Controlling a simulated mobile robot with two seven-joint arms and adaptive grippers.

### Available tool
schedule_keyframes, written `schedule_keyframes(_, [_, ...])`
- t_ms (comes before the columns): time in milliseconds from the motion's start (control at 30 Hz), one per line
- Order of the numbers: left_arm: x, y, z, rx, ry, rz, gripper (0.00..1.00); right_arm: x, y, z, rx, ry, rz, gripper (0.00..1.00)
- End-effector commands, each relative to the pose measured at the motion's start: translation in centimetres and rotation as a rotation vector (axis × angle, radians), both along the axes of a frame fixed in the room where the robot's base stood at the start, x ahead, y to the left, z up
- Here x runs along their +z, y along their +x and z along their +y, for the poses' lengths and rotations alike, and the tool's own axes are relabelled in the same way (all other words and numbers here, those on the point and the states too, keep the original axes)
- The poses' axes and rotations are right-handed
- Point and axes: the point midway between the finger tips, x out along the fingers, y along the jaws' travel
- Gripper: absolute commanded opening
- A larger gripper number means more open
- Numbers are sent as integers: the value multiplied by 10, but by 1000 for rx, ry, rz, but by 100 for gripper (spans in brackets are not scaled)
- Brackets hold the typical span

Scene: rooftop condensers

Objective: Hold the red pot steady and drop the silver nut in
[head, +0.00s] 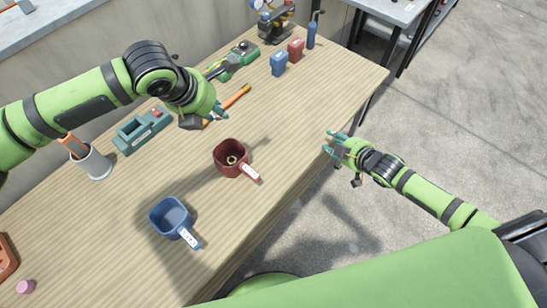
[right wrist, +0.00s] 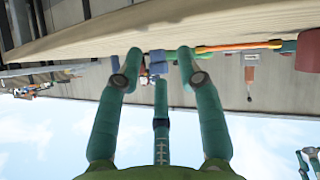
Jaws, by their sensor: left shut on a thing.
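The red pot (head: 222,166) stands upright on the table, its short labelled handle pointing to the lower right. A small ring-like thing (head: 231,159) shows inside it, yellowish rather than silver. My left gripper (head: 219,113) is above the table, behind the red pot and near an orange-handled tool (head: 238,97). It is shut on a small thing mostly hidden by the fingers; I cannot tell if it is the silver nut. My right gripper (head: 333,143) is off the table's right edge, apart from the pot; its fingers are spread and empty in the right wrist view (right wrist: 158,62).
A blue pot (head: 160,218) stands left of the red pot.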

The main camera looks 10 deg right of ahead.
Motion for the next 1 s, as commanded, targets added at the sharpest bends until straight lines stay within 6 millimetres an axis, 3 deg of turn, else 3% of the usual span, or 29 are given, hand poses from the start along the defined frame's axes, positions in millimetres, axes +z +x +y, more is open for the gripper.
schedule_keyframes(33, [0, 0, 0, 0, 0, 0, 0, 6, -6, 30, 30, 53, -4, 37])
schedule_keyframes(200, [0, 0, 0, 0, 0, 0, 0, 28, -24, 113, 76, 237, -11, 37])
schedule_keyframes(300, [0, 0, 0, 0, 0, 0, 0, 42, -35, 150, 91, 331, -12, 37])
schedule_keyframes(400, [0, 0, 0, 0, 0, 0, 0, 53, -43, 175, 99, 398, -10, 37])
schedule_keyframes(667, [0, 0, 0, 0, 0, 0, 0, 60, -42, 198, 103, 454, -10, 37])
schedule_keyframes(1000, [0, 0, 0, 0, 0, 0, 0, 37, 5, 230, 105, 453, -10, 37])
